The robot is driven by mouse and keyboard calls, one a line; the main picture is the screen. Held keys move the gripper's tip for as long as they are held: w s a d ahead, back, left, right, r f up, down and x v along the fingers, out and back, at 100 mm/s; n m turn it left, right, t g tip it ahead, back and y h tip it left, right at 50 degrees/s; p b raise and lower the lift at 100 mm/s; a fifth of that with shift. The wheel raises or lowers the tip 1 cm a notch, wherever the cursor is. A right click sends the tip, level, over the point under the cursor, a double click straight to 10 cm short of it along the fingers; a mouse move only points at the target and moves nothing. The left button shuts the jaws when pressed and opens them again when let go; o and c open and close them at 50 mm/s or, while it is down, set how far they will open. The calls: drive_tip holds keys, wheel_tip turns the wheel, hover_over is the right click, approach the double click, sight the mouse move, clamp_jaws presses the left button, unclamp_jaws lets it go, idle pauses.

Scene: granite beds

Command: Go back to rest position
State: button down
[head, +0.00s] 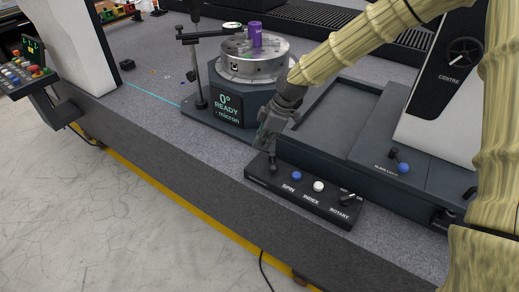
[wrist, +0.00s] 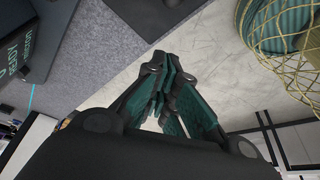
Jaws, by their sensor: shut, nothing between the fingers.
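My gripper (head: 267,146) hangs fingers-down over the left end of the dark control box labelled SPIN, INDEX and ROTARY (head: 325,207). Its tips are close to a small black knob (head: 272,167) on that box; I cannot tell whether they touch. In the wrist view, the teal-padded fingers of my gripper (wrist: 167,72) are drawn together and hold nothing. My arm, in a ribbed yellowish sleeve, reaches in from the right.
A round metal chuck (head: 252,68) with a purple cylinder (head: 255,33) stands behind the gripper on a base reading READY. A dial stand (head: 201,80) is left of it.

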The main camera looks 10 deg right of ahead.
drive_tip(key=shift+d+r, duration=0.1)
drive_tip(key=shift+r, duration=0.15)
idle(0.3)
drive_tip(key=s+a+f+m+g, duration=0.15)
drive_tip(key=s+f+m, duration=0.65)
drive_tip(key=s+f, duration=1.3)
drive_tip(key=s+d+f+m+h, duration=0.1)
drive_tip(key=s+d+f+m, duration=0.1)
drive_tip(key=s, duration=0.4)
drive_tip(key=s+d+f+m+h, duration=0.1)
drive_tip(key=s+d+f+m, duration=0.2)
drive_tip(key=s+f, duration=0.2)
drive_tip(key=s+d+f+m+h, duration=0.1)
drive_tip(key=s+d+f+m, duration=0.1)
drive_tip(key=s, duration=0.6)
drive_tip(key=shift+s+d+f+m+h, duration=0.3)
drive_tip(key=shift+d+f+h, duration=0.1)
drive_tip(key=shift+d+f, duration=0.45)
